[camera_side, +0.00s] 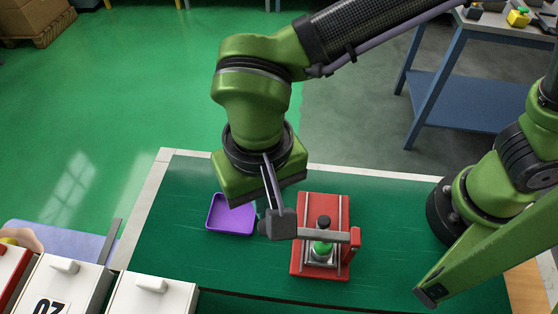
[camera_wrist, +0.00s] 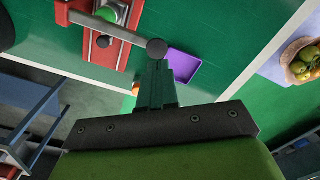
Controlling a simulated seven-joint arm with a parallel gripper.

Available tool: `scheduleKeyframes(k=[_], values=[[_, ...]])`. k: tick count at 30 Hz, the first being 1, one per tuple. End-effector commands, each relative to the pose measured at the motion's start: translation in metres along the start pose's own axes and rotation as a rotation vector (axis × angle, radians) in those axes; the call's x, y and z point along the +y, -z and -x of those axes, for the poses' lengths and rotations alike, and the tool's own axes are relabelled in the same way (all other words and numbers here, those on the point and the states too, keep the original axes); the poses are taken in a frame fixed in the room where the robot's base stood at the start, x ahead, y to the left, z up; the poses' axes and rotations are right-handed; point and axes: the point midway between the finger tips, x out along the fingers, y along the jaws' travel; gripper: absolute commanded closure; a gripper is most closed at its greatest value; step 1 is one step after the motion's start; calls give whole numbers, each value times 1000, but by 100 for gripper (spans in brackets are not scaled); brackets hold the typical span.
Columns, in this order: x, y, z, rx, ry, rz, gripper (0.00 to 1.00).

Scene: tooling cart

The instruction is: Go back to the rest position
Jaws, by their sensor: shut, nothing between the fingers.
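My gripper (camera_wrist: 156,72) hangs over the green work mat (camera_side: 170,250), its fingers together with nothing between them. In the side view its fingers are mostly hidden behind a dark grey bar and block. A red fixture (camera_side: 307,209) with metal rails stands right of my gripper, apart from it as far as I can tell. It holds a green part (camera_side: 322,249) with a black piece above it. A grey lever (camera_wrist: 133,38) crosses the fixture and ends in a round knob. A purple tray (camera_side: 230,218), empty where visible, lies behind and left of my fingers.
A basket of green fruit (camera_wrist: 303,68) sits beyond the mat's pale edge. A blue cart (camera_side: 460,95) stands behind at right. Open mat lies left of the tray.

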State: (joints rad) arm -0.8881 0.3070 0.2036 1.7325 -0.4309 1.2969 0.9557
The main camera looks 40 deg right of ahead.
Motion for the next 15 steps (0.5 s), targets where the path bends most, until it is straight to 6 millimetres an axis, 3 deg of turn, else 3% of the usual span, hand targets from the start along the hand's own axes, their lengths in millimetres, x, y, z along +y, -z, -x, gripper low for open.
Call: scheduleKeyframes(k=[5,11,15], values=[[21,4,-5,-11,31,193,100],[85,48,22,58,146,266,100],[147,77,42,160,227,239,100]])
